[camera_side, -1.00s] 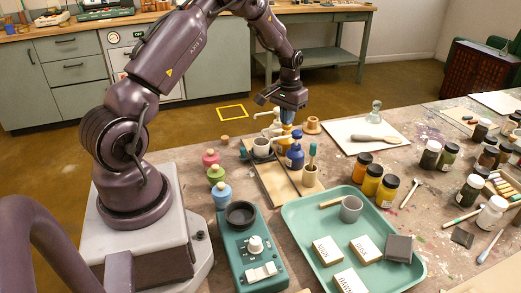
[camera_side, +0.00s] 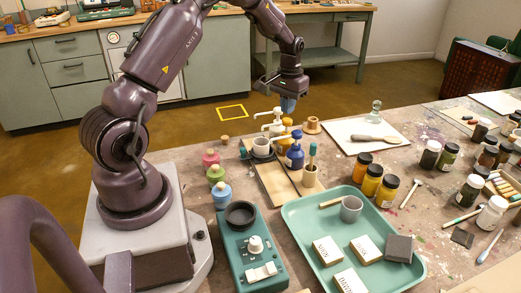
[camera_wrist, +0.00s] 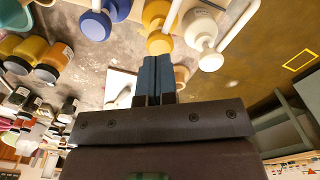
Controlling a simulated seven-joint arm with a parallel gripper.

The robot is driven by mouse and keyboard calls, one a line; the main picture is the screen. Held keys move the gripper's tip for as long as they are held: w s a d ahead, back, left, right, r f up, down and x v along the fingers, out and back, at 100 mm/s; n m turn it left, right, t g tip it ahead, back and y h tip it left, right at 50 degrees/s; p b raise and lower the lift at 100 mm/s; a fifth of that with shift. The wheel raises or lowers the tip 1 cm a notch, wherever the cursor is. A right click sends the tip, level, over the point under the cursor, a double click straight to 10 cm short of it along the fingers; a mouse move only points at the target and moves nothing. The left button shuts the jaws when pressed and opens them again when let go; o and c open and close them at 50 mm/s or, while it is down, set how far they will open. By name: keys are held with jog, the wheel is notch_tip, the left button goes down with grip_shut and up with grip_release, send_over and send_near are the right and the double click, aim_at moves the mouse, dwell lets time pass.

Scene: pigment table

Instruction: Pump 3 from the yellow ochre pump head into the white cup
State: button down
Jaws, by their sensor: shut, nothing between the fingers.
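My gripper (camera_side: 288,106) is shut and empty, a little above the pump bottles. In the wrist view its blue fingertips (camera_wrist: 163,60) lie together just below the yellow ochre pump head (camera_wrist: 160,43) in the picture, with a visible gap in the side view. The yellow ochre pump bottle (camera_side: 285,142) stands between a white pump bottle (camera_side: 276,130) and a blue pump bottle (camera_side: 295,156), partly hidden by the blue one. The white cup (camera_side: 262,147) stands on a dark disc left of the bottles; its inside is not clear.
A wooden board (camera_side: 276,186) lies in front of the cup. A wooden pot with a green-topped tool (camera_side: 310,176) stands beside the blue bottle. A teal tray (camera_side: 318,232) with blocks and a grey cup is at the front. Small colored jars (camera_side: 216,176) stand left.

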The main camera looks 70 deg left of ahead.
jog(key=shift+r, duration=0.1)
dwell(0.3)
notch_tip(320, 180, up, 6)
jog(key=shift+f, duration=0.1)
dwell(0.5)
jog(key=s+d+r+m+t, duration=0.2)
jog(key=s+d+r, duration=0.3)
jog(key=d, duration=0.3)
jog(key=s+d+r+m+t, duration=0.1)
jog(key=s+d+r, duration=0.3)
jog(key=s+d, duration=0.4)
jog(key=s+d+r+m+t, duration=0.2)
jog(key=s+d+r, duration=0.3)
jog(key=d, duration=0.5)
jog(key=shift+s+d+r+m+t, duration=0.3)
jog(key=shift+s+m, duration=0.2)
jog(key=shift+s, duration=0.7)
